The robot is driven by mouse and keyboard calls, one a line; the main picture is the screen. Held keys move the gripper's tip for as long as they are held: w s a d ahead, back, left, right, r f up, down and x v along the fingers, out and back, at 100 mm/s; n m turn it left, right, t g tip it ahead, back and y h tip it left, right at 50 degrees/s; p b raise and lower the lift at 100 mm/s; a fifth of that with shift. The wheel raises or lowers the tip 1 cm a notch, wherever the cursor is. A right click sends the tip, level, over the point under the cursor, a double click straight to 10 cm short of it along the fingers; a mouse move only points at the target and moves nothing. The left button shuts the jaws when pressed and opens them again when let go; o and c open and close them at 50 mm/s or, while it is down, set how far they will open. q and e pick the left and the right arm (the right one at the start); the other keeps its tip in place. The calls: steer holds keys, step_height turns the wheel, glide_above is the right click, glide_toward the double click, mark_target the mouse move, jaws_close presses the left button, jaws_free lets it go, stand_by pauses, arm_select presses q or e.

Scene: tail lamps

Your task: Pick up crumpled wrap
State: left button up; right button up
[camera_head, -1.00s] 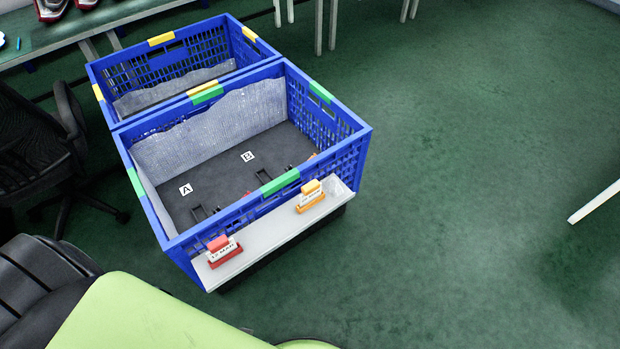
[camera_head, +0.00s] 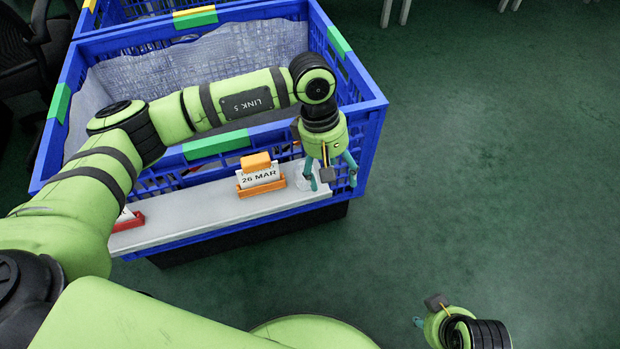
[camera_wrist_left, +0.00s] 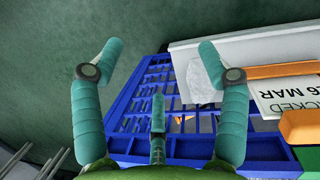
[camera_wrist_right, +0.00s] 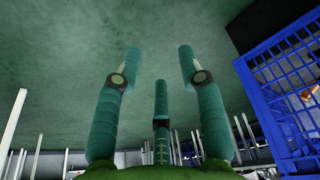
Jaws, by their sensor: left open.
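A small clear, crumpled piece of wrap (camera_head: 302,173) lies at the right end of the white ledge on the front of the near blue crate. It is faint and partly covered by my left gripper's finger. My left gripper (camera_head: 334,178) is open and points down at that end of the ledge, its fingers around or just beside the wrap. In the left wrist view the wrap (camera_wrist_left: 211,66) shows beside the right-hand finger, and nothing is visibly held.
The blue crate (camera_head: 366,130) stands behind the ledge (camera_head: 200,208). An orange holder (camera_head: 262,185) with a "26 MAR" card sits left of the wrap, and a red holder (camera_head: 128,220) farther left. The green floor (camera_head: 480,180) to the right is clear.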

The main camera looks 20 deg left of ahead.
mark_target(303, 184)
arm_select(q)
steer(key=w+a+y, duration=0.1)
steer(key=a, duration=0.1)
steer(key=w+a+m+t+y+b, duration=0.1)
steer(key=a, duration=0.1)
steer(key=w+a+m+t+y, duration=0.1)
steer(key=shift+w+a+f, duration=0.1)
steer(key=shift+a+f, duration=0.2)
steer(key=shift+a, duration=0.1)
steer(key=f, duration=0.2)
steer(key=f+b, duration=0.1)
steer(key=w+f, duration=0.1)
steer(key=f, duration=0.1)
steer(key=shift+a+f+b, duration=0.1)
steer(key=shift+f+b, duration=0.25)
steer(key=shift+f, duration=0.25)
steer(key=c, duration=0.8)
arm_select(e)
steer(key=w+a+r+t+y, duration=0.1)
steer(key=w+a+r+t, duration=0.2)
steer(key=w, duration=0.6)
step_height(303, 184, up, 3)
steer(key=shift+f+n+t, duration=0.15)
steer(key=shift+n+t, duration=0.15)
steer(key=shift+t, duration=0.9)
